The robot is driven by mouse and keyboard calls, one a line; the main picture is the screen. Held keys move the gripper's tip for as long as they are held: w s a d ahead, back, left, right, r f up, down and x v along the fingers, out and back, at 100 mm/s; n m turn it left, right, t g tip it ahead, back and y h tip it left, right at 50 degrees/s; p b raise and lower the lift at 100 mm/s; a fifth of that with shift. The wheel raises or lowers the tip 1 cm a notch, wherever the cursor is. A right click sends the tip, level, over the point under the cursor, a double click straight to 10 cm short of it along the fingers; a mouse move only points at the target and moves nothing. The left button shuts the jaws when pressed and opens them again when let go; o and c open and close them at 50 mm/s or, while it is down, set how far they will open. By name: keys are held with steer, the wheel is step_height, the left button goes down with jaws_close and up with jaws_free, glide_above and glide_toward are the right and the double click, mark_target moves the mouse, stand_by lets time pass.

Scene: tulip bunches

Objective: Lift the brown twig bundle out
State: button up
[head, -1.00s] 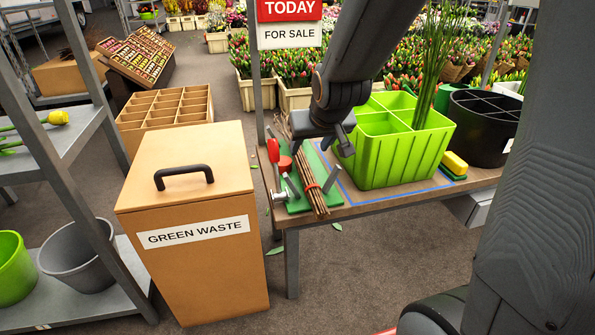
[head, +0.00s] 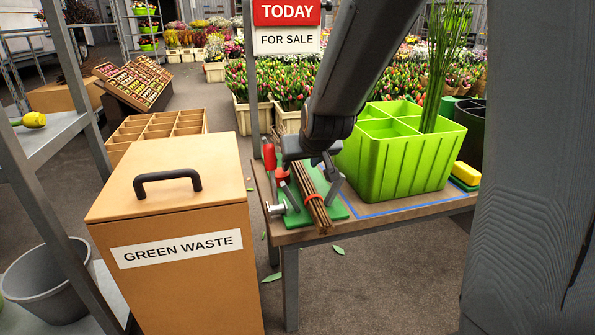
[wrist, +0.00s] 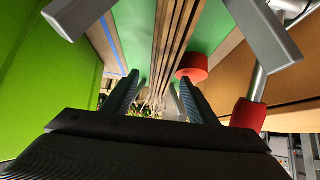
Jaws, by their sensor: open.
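In the wrist view the twigs (wrist: 174,35) run between my fingers. My gripper (head: 313,188) is open, pointing down, with its fingers on either side of the bundle and not closed on it. Whether the fingers touch the mat is unclear.
A red-handled clamp (head: 269,158) stands just left of the bundle; a red disc (wrist: 192,66) shows close beside the twigs. A green divided box (head: 395,165) stands close on the right. A green waste bin (head: 175,262) is left of the table (head: 290,236).

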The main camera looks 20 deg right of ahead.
mark_target(299, 163)
steer(key=b+x, duration=0.2)
steer(key=x, duration=0.2)
steer(key=shift+w+a+f, duration=0.1)
steer(key=shift+a, duration=0.05)
steer(key=shift+c, duration=0.3)
jaws_close()
steer(key=shift+r, duration=0.2)
step_height(299, 163, up, 10)
steer(key=p, duration=0.8)
steer(key=shift+f, duration=0.15)
